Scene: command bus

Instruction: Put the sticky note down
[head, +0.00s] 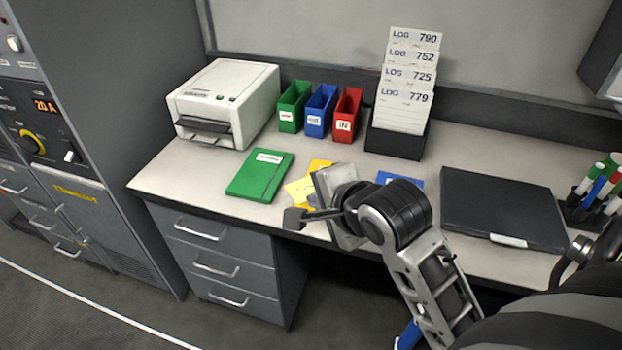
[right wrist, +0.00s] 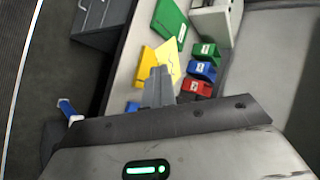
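The sticky note is a pale yellow sheet with faint writing; it shows in the head view (head: 298,190) just left of my right gripper, over the desk's front part. In the right wrist view the note (right wrist: 173,62) is at the tips of my right gripper (right wrist: 158,72), whose fingers are together on its lower edge. In the head view the gripper's body hides the fingertips. A deeper yellow folder (right wrist: 147,60) lies behind the note, and part of it shows in the head view (head: 319,165). My left gripper is in neither view.
A green folder (head: 260,175) lies left on the desk (head: 160,183), a blue folder (head: 400,180) behind my arm, a dark closed case (head: 500,208) at right. Green, blue and red bins (head: 346,115), a printer (head: 230,100) and a log card rack (head: 395,143) stand behind. Markers (head: 600,185) stand far right.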

